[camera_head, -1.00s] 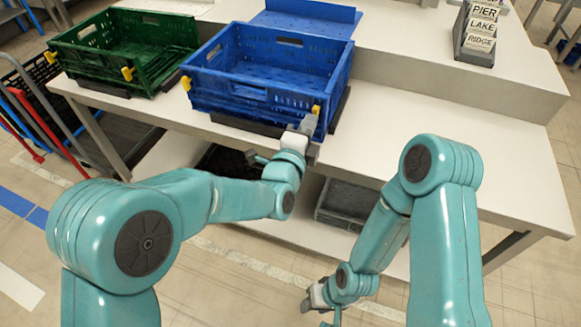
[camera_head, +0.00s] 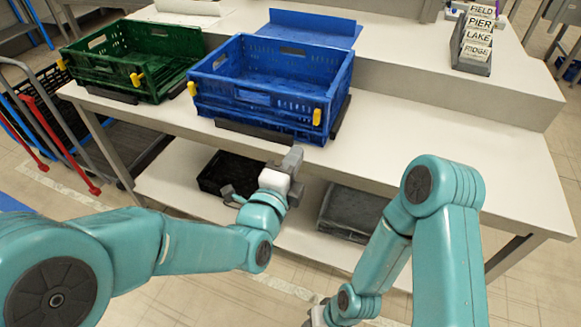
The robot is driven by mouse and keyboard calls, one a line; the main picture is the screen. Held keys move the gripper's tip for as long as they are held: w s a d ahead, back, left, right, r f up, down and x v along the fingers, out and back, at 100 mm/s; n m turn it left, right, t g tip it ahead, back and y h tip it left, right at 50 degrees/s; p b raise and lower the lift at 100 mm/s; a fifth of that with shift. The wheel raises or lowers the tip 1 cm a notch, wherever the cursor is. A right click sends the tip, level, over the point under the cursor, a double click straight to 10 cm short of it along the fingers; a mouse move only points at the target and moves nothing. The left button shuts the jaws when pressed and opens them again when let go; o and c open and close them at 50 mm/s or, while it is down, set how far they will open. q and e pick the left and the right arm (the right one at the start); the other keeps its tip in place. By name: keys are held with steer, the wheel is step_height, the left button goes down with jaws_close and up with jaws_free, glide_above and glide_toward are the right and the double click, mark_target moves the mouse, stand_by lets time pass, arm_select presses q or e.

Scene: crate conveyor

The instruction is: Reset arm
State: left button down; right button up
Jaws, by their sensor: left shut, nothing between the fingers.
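My left gripper (camera_head: 292,160) is shut and empty. It is in front of the bench's front edge, below and apart from the blue crate (camera_head: 262,108). The blue crate is empty and sits on the bench, with yellow clips at its front corners. My right arm comes in from the lower right and bends down. Only a small part of the right gripper (camera_head: 318,316) shows at the bottom edge, and its fingertips are cut off.
A green crate (camera_head: 125,75) stands left of the blue one on the white bench (camera_head: 440,150). A card holder (camera_head: 471,62) stands on the raised back level at right. A black crate (camera_head: 212,180) and a grey crate (camera_head: 345,222) rest on the lower shelf. The bench's right side is clear.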

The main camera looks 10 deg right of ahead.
arm_select(q)
steer(key=shift+s+a, duration=0.45)
steer(key=shift+s, duration=0.15)
